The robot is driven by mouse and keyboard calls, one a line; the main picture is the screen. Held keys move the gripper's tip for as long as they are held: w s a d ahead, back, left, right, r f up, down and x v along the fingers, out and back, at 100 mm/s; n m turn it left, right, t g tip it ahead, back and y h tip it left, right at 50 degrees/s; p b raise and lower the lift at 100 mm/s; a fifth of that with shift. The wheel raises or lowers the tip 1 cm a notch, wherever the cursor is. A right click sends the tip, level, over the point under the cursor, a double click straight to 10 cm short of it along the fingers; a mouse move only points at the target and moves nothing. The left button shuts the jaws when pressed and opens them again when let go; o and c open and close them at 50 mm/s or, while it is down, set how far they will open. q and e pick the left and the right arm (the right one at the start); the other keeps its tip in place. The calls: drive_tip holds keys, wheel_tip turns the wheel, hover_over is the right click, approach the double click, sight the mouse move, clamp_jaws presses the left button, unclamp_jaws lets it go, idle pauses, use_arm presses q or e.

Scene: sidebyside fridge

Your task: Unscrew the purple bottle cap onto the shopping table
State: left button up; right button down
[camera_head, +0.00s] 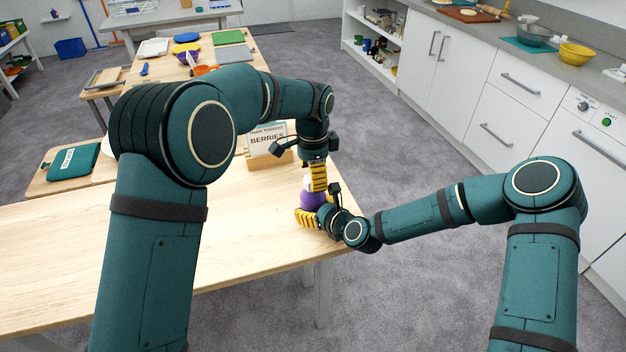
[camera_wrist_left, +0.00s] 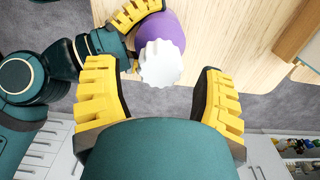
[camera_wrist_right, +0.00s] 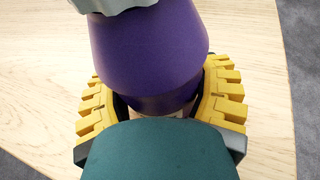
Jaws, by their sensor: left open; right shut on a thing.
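The purple bottle (camera_head: 313,201) stands upright near the right corner of the wooden table (camera_head: 110,235). Its ridged white cap (camera_wrist_left: 161,64) is on its top; the cap's edge also shows in the right wrist view (camera_wrist_right: 118,4). My right gripper (camera_head: 309,217) is shut on the lower part of the bottle, with yellow fingers on both sides of it. My left gripper (camera_head: 316,178) is above the bottle, pointing down. In the left wrist view its fingers are spread apart, with the cap between and beyond the tips, and a gap on each side.
A wooden holder with a BERRIES sign (camera_head: 268,142) stands behind the bottle, close to my left gripper.

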sight(313, 199)
use_arm(q)
drive_tip(key=shift+o, duration=0.2)
wheel_tip(313, 199, up, 2)
wheel_tip(313, 199, up, 3)
drive_tip(key=m, duration=0.4)
drive_tip(key=shift+r, duration=0.15)
drive_tip(key=shift+f, duration=3.95)
clamp_jaws()
drive_tip(key=n, duration=0.3)
